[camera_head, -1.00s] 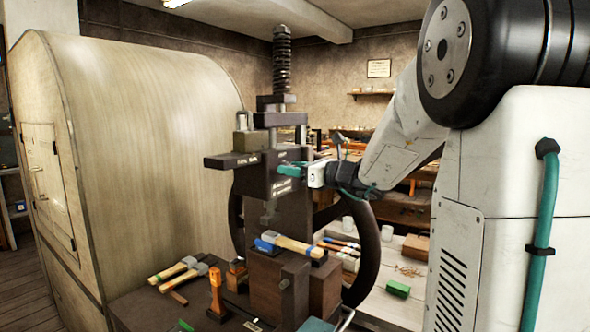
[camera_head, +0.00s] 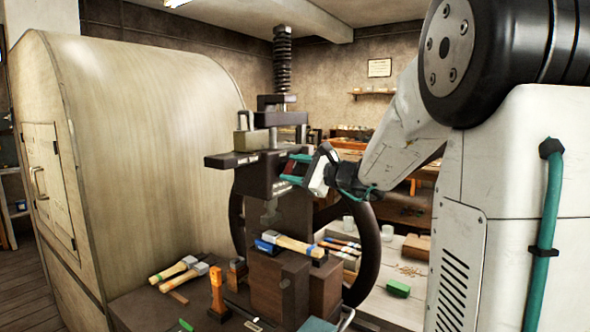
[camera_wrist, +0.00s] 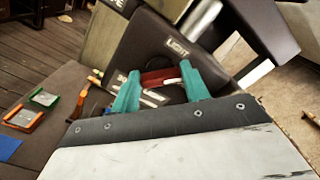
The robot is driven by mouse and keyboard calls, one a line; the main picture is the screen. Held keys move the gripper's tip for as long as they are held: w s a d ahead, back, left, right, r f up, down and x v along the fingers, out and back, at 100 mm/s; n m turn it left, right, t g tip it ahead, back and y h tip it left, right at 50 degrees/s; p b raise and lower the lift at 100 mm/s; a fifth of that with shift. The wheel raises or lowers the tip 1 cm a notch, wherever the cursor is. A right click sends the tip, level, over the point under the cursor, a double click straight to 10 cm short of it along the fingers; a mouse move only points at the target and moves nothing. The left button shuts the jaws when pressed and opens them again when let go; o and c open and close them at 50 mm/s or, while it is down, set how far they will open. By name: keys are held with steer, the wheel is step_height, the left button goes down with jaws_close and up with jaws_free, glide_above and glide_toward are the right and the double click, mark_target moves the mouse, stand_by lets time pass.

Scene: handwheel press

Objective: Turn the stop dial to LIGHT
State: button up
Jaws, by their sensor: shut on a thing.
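The press head (camera_head: 262,180) is a dark block at the middle of the head view. In the wrist view its dark face (camera_wrist: 140,48) carries the word LIGHT (camera_wrist: 178,47) above the jaws and other lettering, partly hidden, below left. The stop dial (camera_wrist: 158,77) shows as a red bar between my teal fingertips. A pale mark lies by its right end; I cannot tell which word it points at. My gripper (camera_wrist: 160,84) is shut on the dial, with a finger at each end of the bar. In the head view my gripper (camera_head: 293,169) is tilted against the press head and hides the dial.
The handwheel (camera_head: 368,250) curves behind the press. A big pale cabinet (camera_head: 140,150) stands at left. More hammers (camera_head: 180,270) and an orange-handled tool (camera_head: 217,292) are on the bench.

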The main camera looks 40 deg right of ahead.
steer(key=n, duration=0.4)
steer(key=shift+f+n, duration=0.1)
steer(key=shift+n, duration=1.9)
steer(key=shift+f+n, duration=0.1)
steer(key=shift+n, duration=0.2)
steer(key=o, duration=1)
steer(key=v, duration=0.7)
steer(key=shift+s+d, duration=0.1)
steer(key=shift+s, duration=0.25)
